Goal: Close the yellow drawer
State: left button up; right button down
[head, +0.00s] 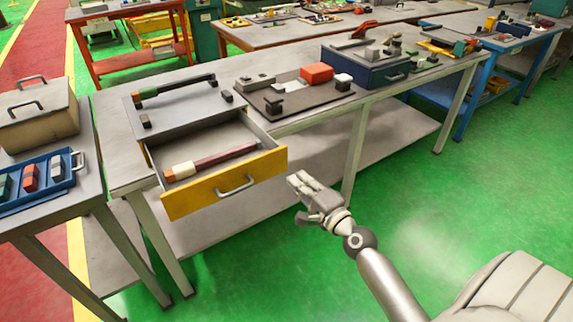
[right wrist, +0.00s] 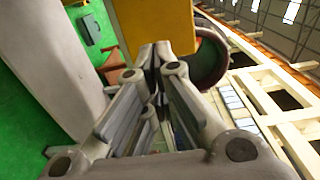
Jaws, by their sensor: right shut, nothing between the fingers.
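The yellow drawer (head: 222,184) stands pulled out of the grey cabinet (head: 180,118) on the workbench. Its front faces toward me and carries a pale metal handle (head: 234,187). Inside the drawer lies a long brown-red tool (head: 225,158) with a whitish and red end. My right gripper (head: 298,184) is shut and empty, in the air just right of the drawer front and apart from the handle in the head view. In the right wrist view the fingers (right wrist: 160,60) are together, with a yellow surface beyond them. My left gripper is not in view.
The workbench (head: 300,122) holds a dark mat with parts, a red block (head: 316,73) and a blue box (head: 365,66). At left, another table bears a beige case (head: 40,118) and a blue tray (head: 36,185). Green floor is open in front of the drawer.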

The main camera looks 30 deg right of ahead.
aim_at(281, 162)
jog(key=w, duration=0.6)
jog(key=shift+w+a+p, duration=0.1)
jog(key=shift+w+p, duration=0.05)
jog(key=shift+p, duration=0.15)
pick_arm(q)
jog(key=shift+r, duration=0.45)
pick_arm(e)
jog(key=shift+w, duration=0.1)
